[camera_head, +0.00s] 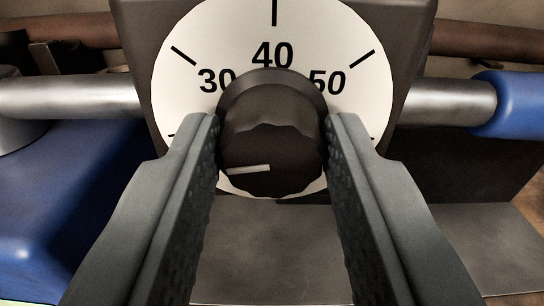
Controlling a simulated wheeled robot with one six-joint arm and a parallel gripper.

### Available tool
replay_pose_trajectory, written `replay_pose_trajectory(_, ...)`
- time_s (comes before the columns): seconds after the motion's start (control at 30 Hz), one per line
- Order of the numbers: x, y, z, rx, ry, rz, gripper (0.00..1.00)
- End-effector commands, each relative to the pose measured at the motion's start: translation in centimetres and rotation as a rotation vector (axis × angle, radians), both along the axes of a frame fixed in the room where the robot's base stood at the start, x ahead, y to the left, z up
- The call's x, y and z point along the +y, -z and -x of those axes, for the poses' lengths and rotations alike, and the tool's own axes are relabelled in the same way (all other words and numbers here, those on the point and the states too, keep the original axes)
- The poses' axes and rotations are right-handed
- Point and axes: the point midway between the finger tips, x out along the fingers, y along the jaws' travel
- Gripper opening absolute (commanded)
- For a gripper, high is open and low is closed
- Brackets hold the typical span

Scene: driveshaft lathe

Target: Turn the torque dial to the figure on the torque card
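The torque dial is a round white plate (215,45) with black ticks and the figures 30, 40 and 50 across its upper part. Its dark scalloped knob (272,130) sits in the middle. The knob's pale pointer line (248,169) lies to the left, tilted slightly down, below the 30. My gripper (273,122) has one finger on each side of the knob, very close to its edges. I cannot tell whether the fingers touch it. The fingers hide the lower left and lower right of the plate, with any figures there. No torque card is in view.
The plate is mounted on a dark housing (403,45). A silver shaft (70,97) shows at left and another stretch (450,100) at right, ending in a blue sleeve (510,103). A blue body (60,200) stands at left. A grey flat surface (270,250) lies below the dial.

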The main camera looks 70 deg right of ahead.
Motion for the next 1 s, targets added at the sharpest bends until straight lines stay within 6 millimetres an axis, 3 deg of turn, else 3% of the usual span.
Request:
replay_pose_trajectory(0.47, 0.02, 0.0, 0.02, -0.111, 0.0, -0.04, 0.1)
replay_pose_trajectory(1.0, -0.01, 0.04, 0.09, -0.567, 0.0, -0.206, 0.1)
